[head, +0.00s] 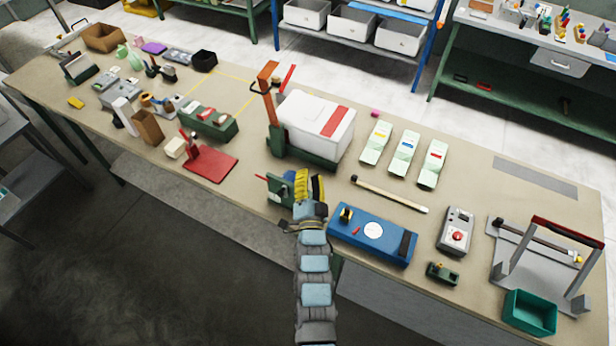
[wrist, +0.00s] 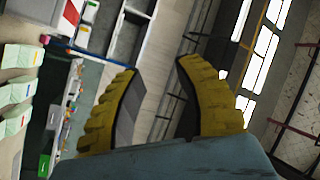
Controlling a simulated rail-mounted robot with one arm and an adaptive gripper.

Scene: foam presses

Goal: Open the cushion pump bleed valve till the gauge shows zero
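A blue box-like unit (head: 385,246), which looks like the cushion pump, lies near the front edge of the bench, right of my arm. On its top are a round white dial (head: 373,230), a small red lever (head: 356,231) and a yellow-and-black knob (head: 346,214) at the left end. I cannot tell which part is the bleed valve, and the dial's reading is too small to make out. My gripper (head: 309,184) has yellow ribbed fingers and is just up and left of the blue unit, apart from it. In the wrist view, the fingers (wrist: 158,68) are open and empty.
A green-based device (head: 280,190) with a red handle stands close left of my gripper. A white and red block (head: 316,125) sits in a green press behind. A pale rod (head: 390,194) lies behind the blue unit. A grey control box (head: 456,232) with a red button stands right.

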